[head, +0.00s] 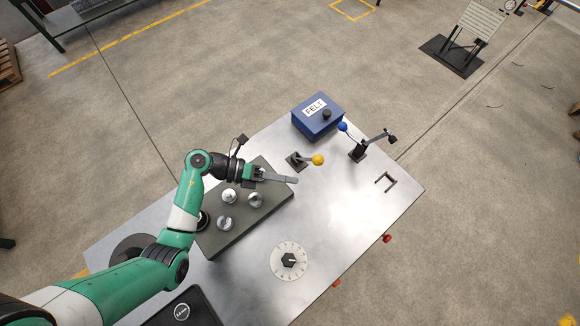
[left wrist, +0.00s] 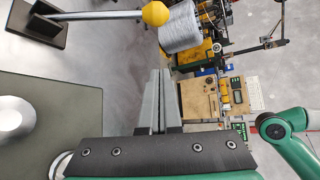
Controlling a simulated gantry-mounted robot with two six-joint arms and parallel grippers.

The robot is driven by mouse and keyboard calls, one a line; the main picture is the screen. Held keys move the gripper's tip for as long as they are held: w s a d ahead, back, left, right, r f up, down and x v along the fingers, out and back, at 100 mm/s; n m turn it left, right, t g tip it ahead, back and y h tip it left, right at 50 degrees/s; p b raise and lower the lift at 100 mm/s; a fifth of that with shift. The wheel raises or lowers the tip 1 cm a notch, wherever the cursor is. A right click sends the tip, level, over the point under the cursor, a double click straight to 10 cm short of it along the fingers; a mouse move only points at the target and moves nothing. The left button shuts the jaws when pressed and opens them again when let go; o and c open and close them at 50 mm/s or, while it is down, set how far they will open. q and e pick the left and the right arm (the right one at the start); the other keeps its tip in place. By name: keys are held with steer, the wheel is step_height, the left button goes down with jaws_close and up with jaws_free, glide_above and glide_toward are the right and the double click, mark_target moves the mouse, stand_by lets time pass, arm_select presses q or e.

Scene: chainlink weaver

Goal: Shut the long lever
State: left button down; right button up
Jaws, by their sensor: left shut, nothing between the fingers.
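A lever with a yellow ball knob (head: 318,160) rises from a dark base (head: 297,160) on the metal table. In the left wrist view its rod runs across the top left to the yellow ball (left wrist: 155,13). A second lever with a blue ball knob (head: 342,126) stands on a dark post (head: 358,152) further right. I cannot tell for sure which is the long lever. My left gripper (head: 295,180) is shut and empty, below and left of the yellow knob, apart from it. Its closed fingers also show in the left wrist view (left wrist: 158,78). My right gripper is not seen.
A blue FELT box (head: 316,118) stands at the back edge. A dark plate (head: 265,209) with metal knobs lies under my left arm. A round dial (head: 289,261) is near the front and a dark U-shaped handle (head: 386,181) at right. The table's middle right is clear.

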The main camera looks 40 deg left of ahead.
mark_target(307, 159)
arm_select(q)
steer(key=b+x, duration=0.1)
steer(key=x, duration=0.7)
steer(key=w+a+r, duration=0.1)
steer(key=w+a, duration=0.1)
steer(key=a, duration=0.1)
steer(key=shift+w+r, duration=0.1)
steer(key=shift+r, duration=0.3)
steer(key=shift+b, duration=0.3)
steer(key=shift+a+r, duration=0.25)
steer(key=shift+a, duration=0.05)
